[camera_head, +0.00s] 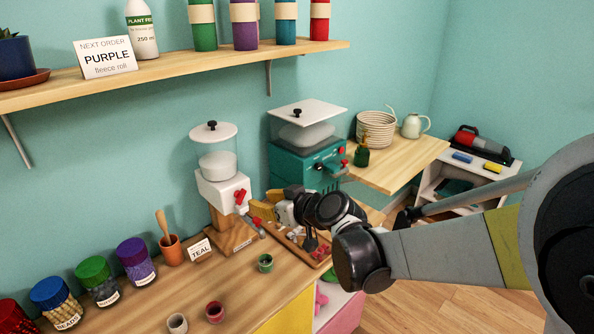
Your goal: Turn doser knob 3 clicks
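A white machine (208,187) with a clear lidded hopper stands on a wooden base. A red knob (240,196) is on its front right. A teal machine (290,160) with a hopper stands to its right, with small red knobs (342,161) on its side. I cannot tell from the picture which machine is the doser. My gripper (264,212) is just right of the white machine, apart from its red knob in the picture. Its fingers are small and partly hidden, so open or shut does not show.
A wooden tray (291,241) with tools lies below my gripper. Lidded jars (136,261) line the left. A shelf (190,66) overhangs the back; the front bench is mostly clear.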

